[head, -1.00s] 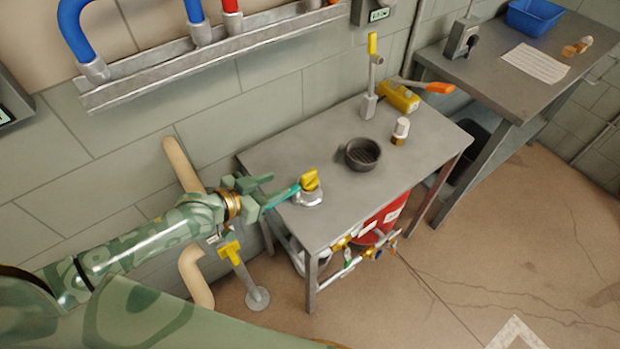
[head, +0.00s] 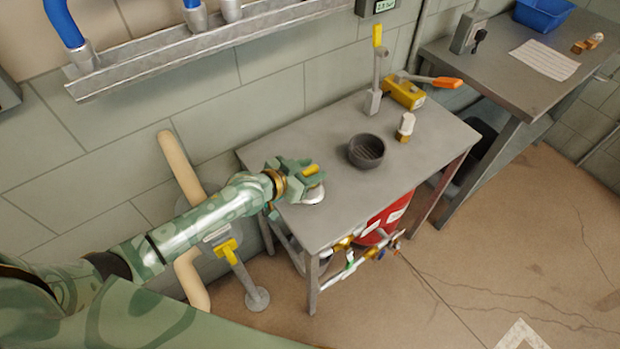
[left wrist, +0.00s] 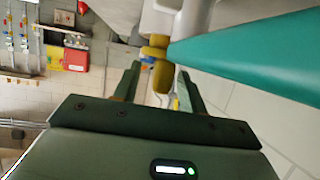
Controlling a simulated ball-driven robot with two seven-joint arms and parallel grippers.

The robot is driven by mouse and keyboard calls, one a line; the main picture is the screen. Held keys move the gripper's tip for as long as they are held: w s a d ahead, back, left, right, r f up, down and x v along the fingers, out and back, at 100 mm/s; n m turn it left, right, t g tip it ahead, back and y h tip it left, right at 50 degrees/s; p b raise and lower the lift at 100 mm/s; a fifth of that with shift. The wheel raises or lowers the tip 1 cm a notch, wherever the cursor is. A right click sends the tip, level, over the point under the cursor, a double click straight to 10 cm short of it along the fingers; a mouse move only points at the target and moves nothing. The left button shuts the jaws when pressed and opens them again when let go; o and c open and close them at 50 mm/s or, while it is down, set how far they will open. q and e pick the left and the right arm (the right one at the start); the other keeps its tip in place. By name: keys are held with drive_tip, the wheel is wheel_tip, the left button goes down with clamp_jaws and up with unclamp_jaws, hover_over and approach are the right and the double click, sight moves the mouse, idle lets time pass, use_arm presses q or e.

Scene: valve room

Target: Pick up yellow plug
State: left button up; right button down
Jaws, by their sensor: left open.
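The yellow plug (head: 310,170) sits on a round silver fitting (head: 313,194) at the near left of the grey table. My left gripper (head: 304,172) is open at the plug, and its fingers hide part of it. In the left wrist view the plug (left wrist: 160,72) shows between the two open fingers (left wrist: 158,80), near their tips. I cannot tell whether either finger touches it. A teal bar (left wrist: 255,55) runs close by on the right of that view. My right gripper is not in view.
The grey table (head: 350,205) also holds a dark round bowl (head: 366,150), a small white-topped brass part (head: 405,127), an upright yellow-topped lever (head: 377,70) and a yellow tool with an orange handle (head: 404,92). A pale pipe (head: 180,160) stands left of the table.

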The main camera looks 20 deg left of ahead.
use_arm(q)
clamp_jaws()
